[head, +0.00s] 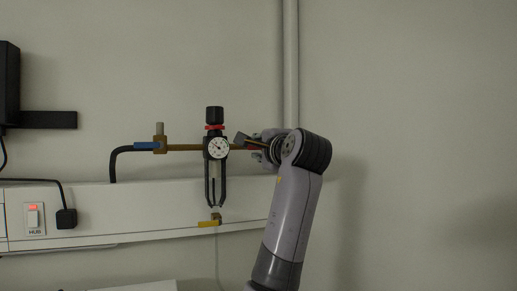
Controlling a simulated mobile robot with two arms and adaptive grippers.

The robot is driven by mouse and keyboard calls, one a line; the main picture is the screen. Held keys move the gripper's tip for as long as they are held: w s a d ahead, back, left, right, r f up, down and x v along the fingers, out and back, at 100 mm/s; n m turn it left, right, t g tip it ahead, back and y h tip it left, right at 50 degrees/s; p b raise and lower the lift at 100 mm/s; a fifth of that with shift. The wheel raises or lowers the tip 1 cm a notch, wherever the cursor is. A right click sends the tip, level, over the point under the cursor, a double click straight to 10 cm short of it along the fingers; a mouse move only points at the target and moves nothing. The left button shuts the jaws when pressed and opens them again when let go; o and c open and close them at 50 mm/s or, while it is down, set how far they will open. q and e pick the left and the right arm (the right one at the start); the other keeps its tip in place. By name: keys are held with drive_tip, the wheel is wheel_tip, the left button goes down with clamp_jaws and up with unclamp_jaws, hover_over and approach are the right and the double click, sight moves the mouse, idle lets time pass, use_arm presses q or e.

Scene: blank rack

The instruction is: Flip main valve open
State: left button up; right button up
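A brass pipe (184,147) runs level along the wall through a black regulator (215,117) with a white dial gauge (219,148). A small red part (253,150) shows at the right end, mostly hidden by my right gripper (250,145). Which part is the main valve is not clear. My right gripper is at the red part, just right of the gauge. Its fingers overlap the pipe end, so touch and opening cannot be told. My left gripper is out of view.
A white wall trunking (150,206) runs below the pipe. A vertical grey conduit (291,60) stands behind my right arm. A switch (35,217) and black plug (66,218) are at left. The right wall is bare.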

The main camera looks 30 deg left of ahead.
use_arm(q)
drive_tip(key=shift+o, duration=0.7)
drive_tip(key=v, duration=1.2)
